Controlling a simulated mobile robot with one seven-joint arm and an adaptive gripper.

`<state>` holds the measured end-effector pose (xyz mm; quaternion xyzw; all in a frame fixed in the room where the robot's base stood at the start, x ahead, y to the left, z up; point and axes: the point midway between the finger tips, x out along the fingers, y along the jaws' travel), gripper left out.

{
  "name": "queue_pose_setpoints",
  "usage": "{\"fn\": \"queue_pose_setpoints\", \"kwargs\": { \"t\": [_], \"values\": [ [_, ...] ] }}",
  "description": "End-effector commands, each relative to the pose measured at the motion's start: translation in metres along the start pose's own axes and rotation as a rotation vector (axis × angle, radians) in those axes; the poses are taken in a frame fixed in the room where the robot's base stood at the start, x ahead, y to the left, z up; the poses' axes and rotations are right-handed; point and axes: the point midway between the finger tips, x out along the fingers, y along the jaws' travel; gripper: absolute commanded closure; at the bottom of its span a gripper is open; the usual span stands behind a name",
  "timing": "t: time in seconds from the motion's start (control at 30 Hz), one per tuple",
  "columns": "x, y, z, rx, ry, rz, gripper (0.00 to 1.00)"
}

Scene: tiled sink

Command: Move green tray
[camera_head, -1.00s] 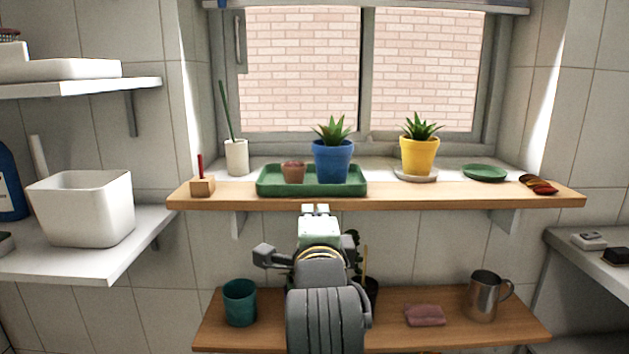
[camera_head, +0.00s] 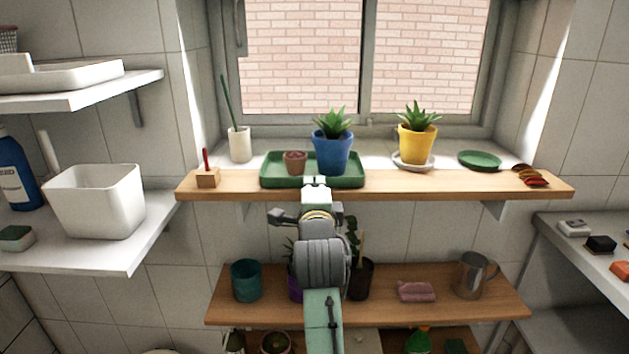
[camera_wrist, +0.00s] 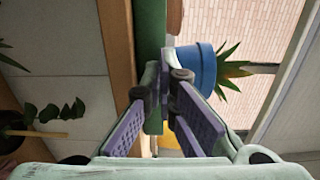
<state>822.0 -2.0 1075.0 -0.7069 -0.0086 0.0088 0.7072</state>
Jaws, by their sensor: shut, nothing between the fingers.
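The green tray (camera_head: 270,181) lies flat on the upper wooden shelf below the window. A blue pot with a spiky plant (camera_head: 332,154) and a small terracotta pot (camera_head: 294,163) stand in it. My gripper (camera_head: 315,182) is shut and empty at the tray's front edge, overlapping it in the head view; I cannot tell whether they touch. In the wrist view, the finger tips (camera_wrist: 166,76) meet beside the tray (camera_wrist: 150,32) and the blue pot (camera_wrist: 207,67). My fingers hide part of the tray.
The upper shelf (camera_head: 440,184) also holds a yellow potted plant (camera_head: 417,145), a green saucer (camera_head: 479,159) and a wooden block (camera_head: 207,178). A lower shelf (camera_head: 430,304) holds a teal cup (camera_head: 246,281) and a metal mug (camera_head: 472,275). The window is behind.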

Motion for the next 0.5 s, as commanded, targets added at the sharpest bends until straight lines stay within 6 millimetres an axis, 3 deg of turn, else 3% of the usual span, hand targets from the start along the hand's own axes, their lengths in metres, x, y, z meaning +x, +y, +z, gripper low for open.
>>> {"fn": "queue_pose_setpoints", "kwargs": {
  "t": [0.37, 0.5],
  "values": [
    [0.003, 0.000, 0.000, 0.000, 0.000, 0.000, 1.00],
    [0.017, 0.000, 0.001, 0.000, -0.002, 0.001, 1.00]
  ]
}}
